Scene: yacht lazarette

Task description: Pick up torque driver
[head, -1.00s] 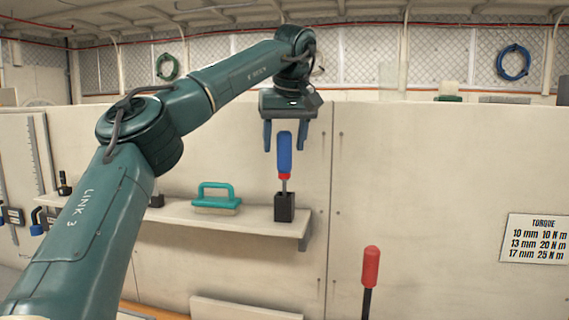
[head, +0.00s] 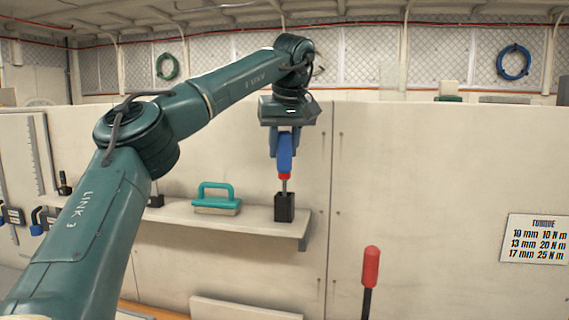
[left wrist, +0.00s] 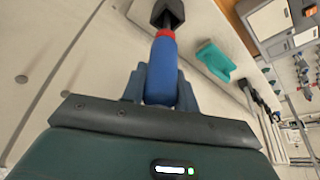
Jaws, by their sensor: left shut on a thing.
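The torque driver (head: 285,164) has a blue handle with a red collar and a metal shaft. It stands upright with its lower end in a black block holder (head: 284,207) at the right end of the shelf. My left gripper (head: 284,150) is above the holder, with its fingers shut on the blue handle. In the left wrist view the driver (left wrist: 162,65) sits between the two fingers, and its shaft runs into the black holder (left wrist: 168,12). The tip inside the holder is hidden. My right gripper is not in view.
The shelf (head: 240,222) also carries a teal-handled brush or float (head: 216,198) left of the holder. A red-handled lever (head: 371,268) stands at the front. A torque sign (head: 535,239) is on the right panel. The wall right of the shelf is mostly clear.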

